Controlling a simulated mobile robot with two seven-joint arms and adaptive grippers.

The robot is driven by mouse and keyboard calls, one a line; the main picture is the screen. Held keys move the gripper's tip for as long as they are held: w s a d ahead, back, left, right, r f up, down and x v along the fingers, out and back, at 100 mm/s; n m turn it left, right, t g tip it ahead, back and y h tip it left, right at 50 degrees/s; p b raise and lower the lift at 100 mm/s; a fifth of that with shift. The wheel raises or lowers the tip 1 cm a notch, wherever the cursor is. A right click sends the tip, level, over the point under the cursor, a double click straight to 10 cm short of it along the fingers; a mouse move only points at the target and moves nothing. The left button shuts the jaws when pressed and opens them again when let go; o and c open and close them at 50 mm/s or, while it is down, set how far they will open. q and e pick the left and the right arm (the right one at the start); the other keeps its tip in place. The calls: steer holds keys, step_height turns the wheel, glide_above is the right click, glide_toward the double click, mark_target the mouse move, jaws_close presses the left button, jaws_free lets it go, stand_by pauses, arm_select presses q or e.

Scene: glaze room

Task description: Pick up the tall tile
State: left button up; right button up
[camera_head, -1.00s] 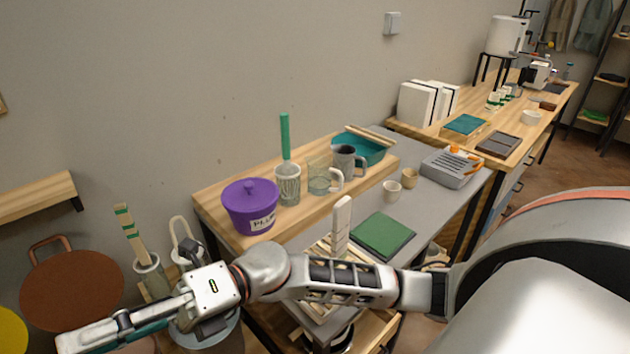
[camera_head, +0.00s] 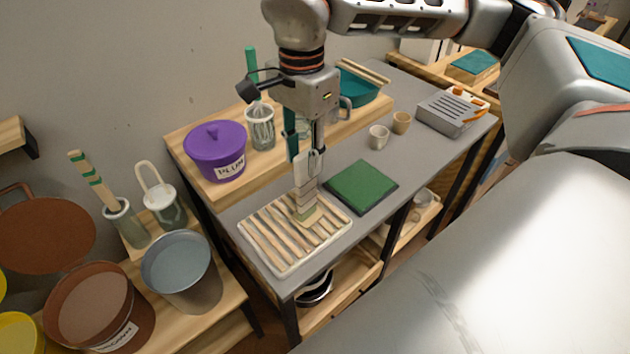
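The tall tile (camera_head: 305,201) is pale and narrow. It stands upright on the slatted wooden rack (camera_head: 262,250) at the front of the grey table, with its foot on the slats. My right gripper (camera_head: 304,160) points straight down at the tile's upper part, its fingers overlapping it in the picture. The fingers hide the tile's top. I cannot tell whether they press on the tile or stand apart from it. My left gripper is not in view.
A green square tile (camera_head: 362,187) lies right of the rack. A purple lidded pot (camera_head: 214,152) and a whisk jar (camera_head: 260,128) stand on the wooden riser behind. Small cups (camera_head: 379,137) stand further back. Buckets (camera_head: 181,272) are at lower left.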

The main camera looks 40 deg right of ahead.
mark_target(306, 181)
steer(key=shift+w+d, duration=0.15)
steer(key=shift+d, duration=0.3)
steer(key=shift+d+f, duration=0.1)
steer(key=shift+f, duration=0.15)
steer(key=shift+a+f, duration=0.15)
steer(key=shift+f, duration=1.6)
steer(key=shift+a+f, duration=0.15)
steer(key=shift+f, duration=1.55)
jaws_close()
